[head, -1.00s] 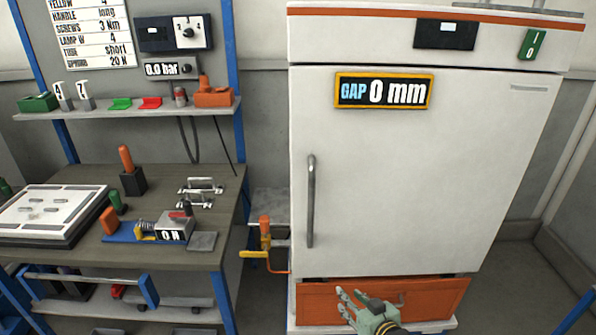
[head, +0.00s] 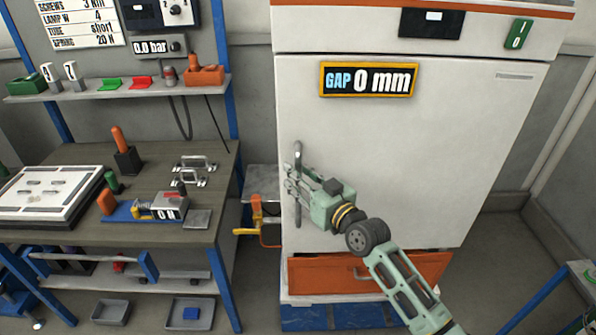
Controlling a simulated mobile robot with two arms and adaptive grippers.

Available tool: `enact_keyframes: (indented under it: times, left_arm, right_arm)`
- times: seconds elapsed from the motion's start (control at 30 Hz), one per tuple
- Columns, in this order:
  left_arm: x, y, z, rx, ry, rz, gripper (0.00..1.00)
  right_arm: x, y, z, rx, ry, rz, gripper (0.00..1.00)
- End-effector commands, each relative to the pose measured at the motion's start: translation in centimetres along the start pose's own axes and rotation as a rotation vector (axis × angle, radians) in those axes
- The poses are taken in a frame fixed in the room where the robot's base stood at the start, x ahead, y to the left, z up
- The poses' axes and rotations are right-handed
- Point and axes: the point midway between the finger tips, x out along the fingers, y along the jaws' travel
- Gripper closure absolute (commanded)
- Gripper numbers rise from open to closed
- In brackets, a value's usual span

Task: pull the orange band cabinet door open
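The tall white cabinet door (head: 400,160) has an orange band (head: 540,3) above it and looks closed. Its gap sign (head: 368,80) reads 0 mm. The vertical grey bar handle (head: 298,153) is near the door's left edge. My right gripper (head: 293,184), pale green, is at the handle's middle, reaching in from the lower right. Its fingers look spread and overlap the bar in the picture. I cannot tell whether they touch it. The fingers hide part of the handle. My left gripper is out of view.
An orange drawer front (head: 325,278) is under the door. A workbench (head: 215,165) with a clamp fixture stands at the left, and an orange-handled valve (head: 257,212) is between it and the cabinet. Floor is free at the right. A blue-framed table corner (head: 580,275) is at lower right.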

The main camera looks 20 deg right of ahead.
Motion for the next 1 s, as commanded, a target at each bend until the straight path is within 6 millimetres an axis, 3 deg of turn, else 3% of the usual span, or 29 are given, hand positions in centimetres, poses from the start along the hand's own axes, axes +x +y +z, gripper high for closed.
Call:
enact_keyframes:
  times: [0.4,0.77,1.0]
  left_arm:
    - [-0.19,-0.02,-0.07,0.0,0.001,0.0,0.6]
    - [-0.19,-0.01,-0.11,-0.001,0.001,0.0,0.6]
    - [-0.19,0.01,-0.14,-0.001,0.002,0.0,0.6]
  right_arm:
    - [0.88,-0.03,0.03,-0.001,0.0,0.0,0.68]
    - [0.86,-0.01,0.04,-0.001,0.0,0.0,1.0]
    - [0.86,0.0,0.04,-0.001,0.0,0.001,1.0]
